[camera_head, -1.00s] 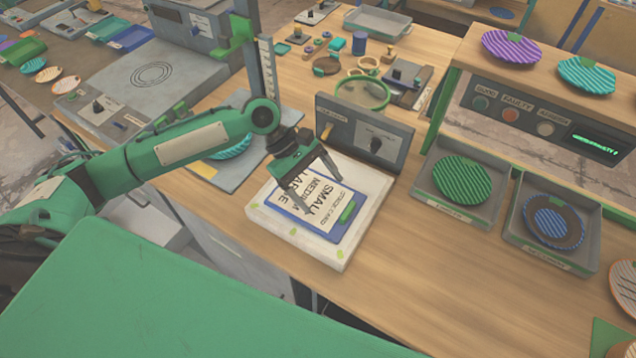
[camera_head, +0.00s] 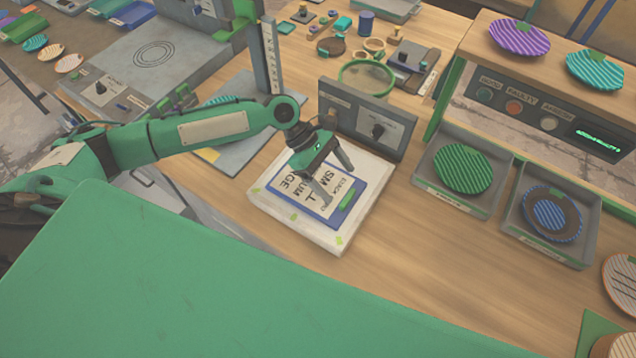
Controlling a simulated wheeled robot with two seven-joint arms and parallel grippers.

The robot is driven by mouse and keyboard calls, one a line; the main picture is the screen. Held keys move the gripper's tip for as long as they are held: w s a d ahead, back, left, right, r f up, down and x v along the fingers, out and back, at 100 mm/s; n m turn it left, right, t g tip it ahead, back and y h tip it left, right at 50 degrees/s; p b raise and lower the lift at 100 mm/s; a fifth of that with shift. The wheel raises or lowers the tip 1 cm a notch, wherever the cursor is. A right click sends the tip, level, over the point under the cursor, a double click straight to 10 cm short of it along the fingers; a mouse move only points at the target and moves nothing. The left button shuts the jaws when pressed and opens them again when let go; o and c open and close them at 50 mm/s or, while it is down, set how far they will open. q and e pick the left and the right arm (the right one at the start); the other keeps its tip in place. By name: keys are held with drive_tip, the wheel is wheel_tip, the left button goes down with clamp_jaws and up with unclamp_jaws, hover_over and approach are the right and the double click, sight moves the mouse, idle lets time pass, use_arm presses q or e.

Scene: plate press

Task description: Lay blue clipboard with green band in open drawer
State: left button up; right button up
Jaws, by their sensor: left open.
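The blue clipboard (camera_head: 311,208) lies flat on a thick white slab on the wooden bench. It carries a printed white sheet, and its green band (camera_head: 347,198) is at its right end. My left gripper (camera_head: 338,188) is open over the clipboard. Its two fingers point down near the green band and straddle part of the sheet. I cannot tell whether the fingertips touch it. I cannot make out an open drawer for certain. My right gripper is not in view.
A grey control box (camera_head: 365,120) stands just behind the white slab (camera_head: 283,221). To the right are two grey trays, one with a green plate (camera_head: 463,167) and one with a blue plate (camera_head: 552,213). The wooden bench (camera_head: 420,245) in front of them is clear.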

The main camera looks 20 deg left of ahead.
sight(346, 195)
use_arm(q)
drive_tip(key=x, duration=0.1)
drive_tip(key=p+x, duration=0.1)
drive_tip(key=x, duration=0.1)
drive_tip(key=shift+s+f, duration=0.35)
drive_tip(key=shift+f, duration=0.05)
drive_tip(key=shift+d+f, duration=0.25)
drive_tip(key=shift+f, duration=0.05)
drive_tip(key=shift+c, duration=0.4)
drive_tip(key=c, duration=1.1)
drive_tip(key=shift+c, duration=0.3)
drive_tip(key=shift+r, duration=0.15)
